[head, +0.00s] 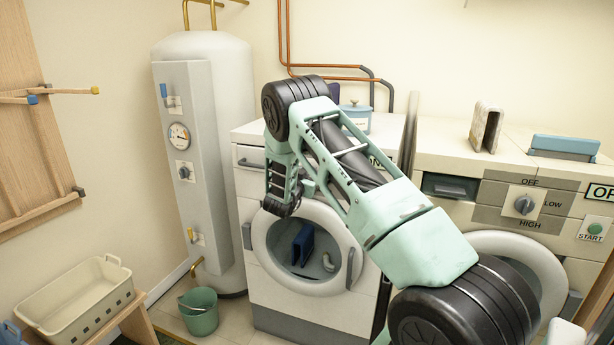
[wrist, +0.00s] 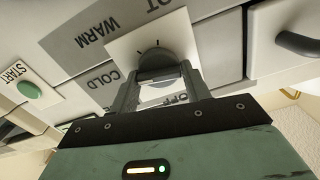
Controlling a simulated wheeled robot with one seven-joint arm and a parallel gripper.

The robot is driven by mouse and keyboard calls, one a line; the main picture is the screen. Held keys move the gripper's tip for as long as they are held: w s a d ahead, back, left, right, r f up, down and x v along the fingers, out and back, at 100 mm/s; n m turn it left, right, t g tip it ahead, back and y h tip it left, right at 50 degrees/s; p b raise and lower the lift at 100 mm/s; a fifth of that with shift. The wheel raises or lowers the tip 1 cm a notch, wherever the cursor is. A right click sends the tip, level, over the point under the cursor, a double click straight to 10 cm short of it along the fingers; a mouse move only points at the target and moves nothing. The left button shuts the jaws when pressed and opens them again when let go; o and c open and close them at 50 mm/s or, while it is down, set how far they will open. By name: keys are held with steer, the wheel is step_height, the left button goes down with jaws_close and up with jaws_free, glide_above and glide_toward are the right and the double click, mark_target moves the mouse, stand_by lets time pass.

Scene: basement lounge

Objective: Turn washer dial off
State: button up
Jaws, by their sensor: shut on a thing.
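The washer (head: 249,206) is the white front-loader left of centre in the head view, its round door closed. My arm crosses in front of it and hides its dial there. In the wrist view the washer dial (wrist: 155,58) is a dark grey knob on a white plate with tick marks. Labels WARM, COLD and OFF (wrist: 172,99) show around it, tilted, with OFF partly behind my fingers. My gripper (wrist: 157,78) is shut on the dial, one finger on each side. I cannot tell which label the dial points to.
A green START button (wrist: 29,90) and a drawer handle (wrist: 298,42) flank the dial. A second machine with its own dial (head: 524,204) stands at the right. A water heater (head: 222,150), green bucket (head: 199,318) and cream basket (head: 85,300) are at the left.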

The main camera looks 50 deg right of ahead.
steer(key=n, duration=0.7)
steer(key=n+p, duration=0.1)
steer(key=n, duration=0.2)
steer(key=shift+w+a+n, duration=0.15)
steer(key=shift+w+n, duration=0.1)
steer(key=shift+n, duration=0.05)
steer(key=n, duration=0.4)
steer(key=shift+f, duration=0.15)
steer(key=n+p, duration=0.1)
steer(key=n, duration=0.4)
steer(key=shift+f, duration=0.15)
steer(key=shift+n, duration=0.3)
steer(key=o, duration=1)
steer(key=shift+c, duration=0.2)
